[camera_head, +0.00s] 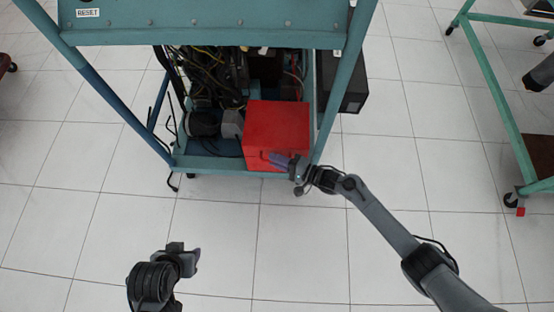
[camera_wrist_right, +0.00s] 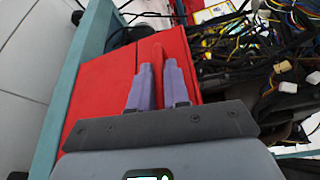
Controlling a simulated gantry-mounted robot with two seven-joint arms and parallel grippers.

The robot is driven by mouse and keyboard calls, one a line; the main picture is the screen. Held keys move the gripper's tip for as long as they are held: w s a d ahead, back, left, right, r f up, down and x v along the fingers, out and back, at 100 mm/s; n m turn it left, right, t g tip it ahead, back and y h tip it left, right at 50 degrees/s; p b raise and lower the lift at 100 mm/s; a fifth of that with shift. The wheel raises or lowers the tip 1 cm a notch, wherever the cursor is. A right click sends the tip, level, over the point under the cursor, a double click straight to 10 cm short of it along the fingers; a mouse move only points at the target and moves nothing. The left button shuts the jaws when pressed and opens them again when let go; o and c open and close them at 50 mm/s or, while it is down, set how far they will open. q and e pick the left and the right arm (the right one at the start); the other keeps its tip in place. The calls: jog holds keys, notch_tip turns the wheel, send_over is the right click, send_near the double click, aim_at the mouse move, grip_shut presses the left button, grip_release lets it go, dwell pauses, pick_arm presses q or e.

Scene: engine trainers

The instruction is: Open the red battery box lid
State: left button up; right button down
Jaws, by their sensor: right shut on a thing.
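The red battery box (camera_head: 262,160) sits on the low shelf of the teal engine stand, at the shelf's front right. Its red lid (camera_head: 278,122) lies over the top and looks closed in the head view. My right gripper (camera_head: 276,158) is at the front face of the box, near the lid's front edge. In the right wrist view, its purple fingers (camera_wrist_right: 158,88) are shut on a narrow red piece (camera_wrist_right: 158,60) of the lid, seemingly its handle. My left gripper (camera_head: 184,256) hangs over the floor at lower left, away from the box; its finger opening is unclear.
The teal stand's frame (camera_head: 328,100) rises close beside the box on the right. Cables and engine parts (camera_head: 215,75) lie behind and left of it. A black box (camera_head: 352,92) stands outside the frame. The tiled floor (camera_head: 300,245) in front is clear.

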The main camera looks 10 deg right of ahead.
aim_at(277, 147)
jog(key=shift+r, duration=0.1)
jog(key=w+r+m+p, duration=0.1)
jog(key=r+p, duration=0.1)
jog(key=p, duration=0.1)
jog(key=w+r+m+g+p, duration=0.1)
jog(key=r+p, duration=0.2)
jog(key=w+r+m+p, duration=0.1)
jog(key=r+p, duration=0.2)
jog(key=p, duration=0.1)
jog(key=shift+w+d+g+h, duration=0.15)
jog(key=shift+d+g+h, duration=0.15)
jog(key=shift+d+h, duration=0.1)
jog(key=shift+f, duration=0.1)
jog(key=c, duration=1.2)
grip_release()
jog(key=shift+f, duration=0.1)
